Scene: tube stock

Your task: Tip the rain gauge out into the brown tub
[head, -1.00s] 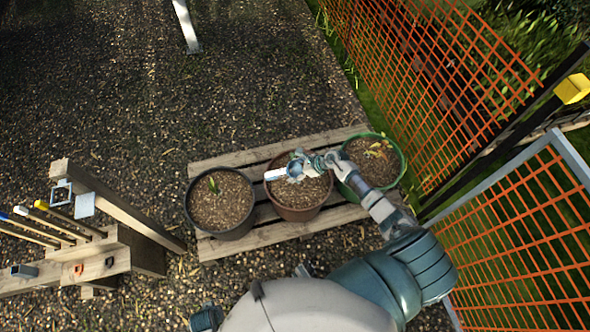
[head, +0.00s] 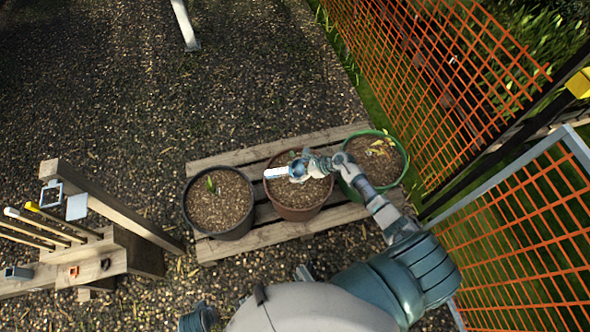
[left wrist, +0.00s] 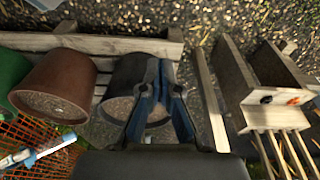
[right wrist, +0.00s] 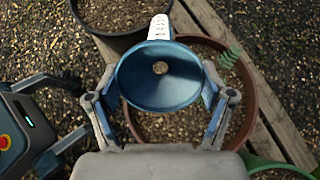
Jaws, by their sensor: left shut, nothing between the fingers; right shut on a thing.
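The rain gauge (head: 276,173), a white tube with a blue funnel, is held by my right gripper (head: 308,165) above the brown tub (head: 296,214). The tube looks tipped well over, pointing left. In the right wrist view the funnel (right wrist: 160,75) opens towards the camera between the fingers, with the marked tube (right wrist: 159,28) beyond and the tub's rim (right wrist: 252,100) below. I cannot see any water. My left gripper (left wrist: 160,68) is shut and empty; behind it lies a dark tub. The left wrist view also shows the brown tub (left wrist: 55,88) and the gauge (left wrist: 37,153).
A black tub (head: 220,235) and a green tub (head: 403,160) flank the brown one on a wooden pallet (head: 235,160). A wooden stand (head: 118,255) with handled tools is at left. Orange mesh fencing (head: 440,75) runs along the right.

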